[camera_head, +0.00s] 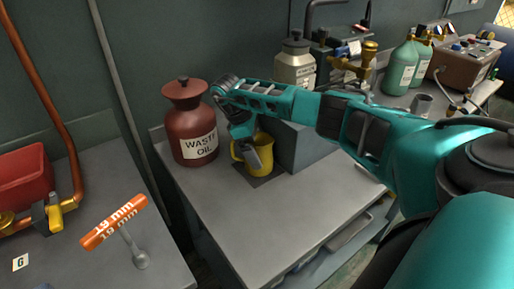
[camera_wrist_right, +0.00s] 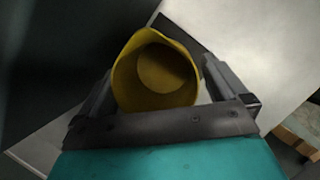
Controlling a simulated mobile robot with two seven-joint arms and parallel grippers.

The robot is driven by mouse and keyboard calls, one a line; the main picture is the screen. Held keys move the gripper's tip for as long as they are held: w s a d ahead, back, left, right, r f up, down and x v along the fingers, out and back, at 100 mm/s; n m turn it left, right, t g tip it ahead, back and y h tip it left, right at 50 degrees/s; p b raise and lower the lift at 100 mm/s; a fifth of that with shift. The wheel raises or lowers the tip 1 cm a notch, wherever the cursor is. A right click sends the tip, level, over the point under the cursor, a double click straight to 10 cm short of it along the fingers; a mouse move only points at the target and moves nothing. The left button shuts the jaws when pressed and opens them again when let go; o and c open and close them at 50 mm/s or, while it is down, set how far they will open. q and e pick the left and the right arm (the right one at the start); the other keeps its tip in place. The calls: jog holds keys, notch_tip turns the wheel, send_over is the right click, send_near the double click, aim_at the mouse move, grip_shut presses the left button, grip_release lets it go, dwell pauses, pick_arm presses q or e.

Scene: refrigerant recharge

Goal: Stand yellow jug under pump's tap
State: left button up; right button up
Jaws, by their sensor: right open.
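The yellow jug (camera_head: 258,158) stands upright on a dark square pad (camera_head: 254,178) on the grey bench, beside a grey block. My right gripper (camera_head: 246,152) is open at the jug and partly hides it. In the right wrist view the jug (camera_wrist_right: 155,75) shows its open mouth and empty-looking inside between the two fingers of the right gripper (camera_wrist_right: 160,92); I cannot tell whether they touch it. A brass fitting (camera_head: 368,50), perhaps the pump's tap, shows behind my right arm; the pump itself is partly hidden. My left gripper is out of view.
A red-brown waste oil can (camera_head: 187,115) stands left of the jug, close to my right wrist. The grey block (camera_head: 305,145) stands right of it. A pale bottle (camera_head: 295,66) is behind my arm. The bench front (camera_head: 260,225) is clear.

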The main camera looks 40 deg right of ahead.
jog(key=v, duration=1.2)
jog(key=shift+d+r, duration=0.1)
jog(key=shift+r, duration=0.05)
